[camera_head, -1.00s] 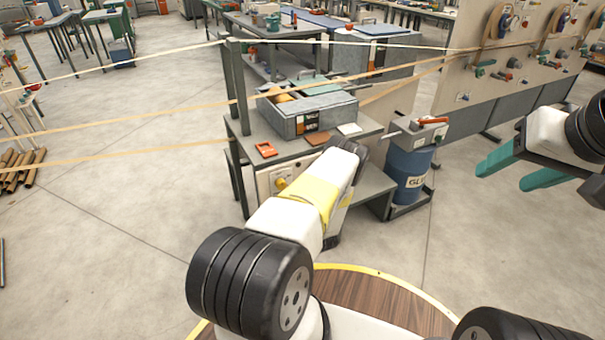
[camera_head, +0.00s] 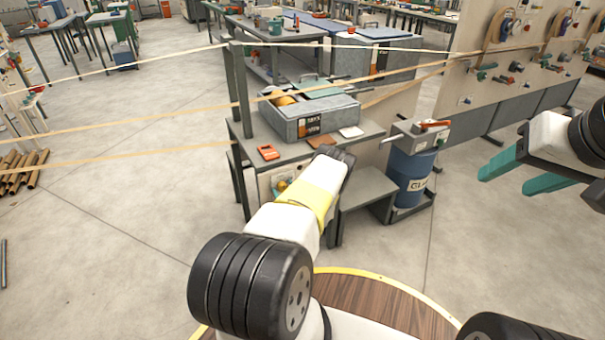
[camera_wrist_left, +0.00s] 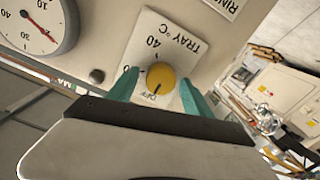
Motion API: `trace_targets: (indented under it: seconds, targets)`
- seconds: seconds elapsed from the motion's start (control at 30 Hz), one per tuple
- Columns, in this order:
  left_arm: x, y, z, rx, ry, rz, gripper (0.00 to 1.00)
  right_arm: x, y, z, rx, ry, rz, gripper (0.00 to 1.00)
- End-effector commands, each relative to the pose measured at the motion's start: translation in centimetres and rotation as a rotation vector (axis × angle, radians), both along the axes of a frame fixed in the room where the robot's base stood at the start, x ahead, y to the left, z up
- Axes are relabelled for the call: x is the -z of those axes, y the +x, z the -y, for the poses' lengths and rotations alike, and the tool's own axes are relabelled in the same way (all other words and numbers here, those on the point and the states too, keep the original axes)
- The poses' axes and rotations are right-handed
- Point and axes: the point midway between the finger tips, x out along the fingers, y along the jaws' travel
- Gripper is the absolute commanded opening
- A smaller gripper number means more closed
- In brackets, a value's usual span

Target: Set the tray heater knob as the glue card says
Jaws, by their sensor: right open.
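The yellow tray heater knob (camera_wrist_left: 161,78) sits on a white plate (camera_wrist_left: 186,52) marked "TRAY °C", "40" and "OFF" in the left wrist view. Its dark pointer mark appears to face the "OFF" print. My left gripper (camera_wrist_left: 160,92) has its teal fingers apart, one on each side of the knob; I cannot tell whether they touch it. In the head view the knob (camera_head: 283,186) shows small beside my left arm, which hides most of that gripper. My right gripper (camera_head: 505,180) is open and empty at the right. I cannot make out which item is the glue card.
A dial gauge (camera_wrist_left: 38,25) is on the same panel. The bench (camera_head: 375,131) carries a grey tray box (camera_head: 335,122), an orange device (camera_head: 268,152), a brown piece (camera_head: 320,142) and a white piece (camera_head: 351,132). A blue drum (camera_head: 411,168) stands right. Paper strips cross left.

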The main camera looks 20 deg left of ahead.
Motion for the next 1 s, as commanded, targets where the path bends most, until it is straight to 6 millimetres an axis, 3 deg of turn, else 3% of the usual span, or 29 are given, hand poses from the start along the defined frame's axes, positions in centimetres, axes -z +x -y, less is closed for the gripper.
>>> trace_targets:
  seconds: [0.03, 0.3, 0.67, 1.0]
  targets:
    - [0.00, -0.01, 0.02, 0.000, 0.000, 0.000, 0.51, 0.00, 0.00, 0.00, 0.000, 0.000, 0.000, 0.56]
    - [0.01, -0.01, 0.03, 0.000, 0.000, 0.000, 0.00, 0.00, 0.00, 0.00, 0.000, 0.000, 0.000, 0.56]
    - [0.01, 0.01, 0.07, 0.001, 0.038, -0.045, 0.00, 0.00, 0.00, 0.00, 0.000, 0.000, 0.000, 0.56]
    - [0.00, 0.11, 0.21, 0.002, 0.201, -0.235, 0.00, 0.00, 0.00, 0.00, 0.000, 0.000, 0.000, 0.56]
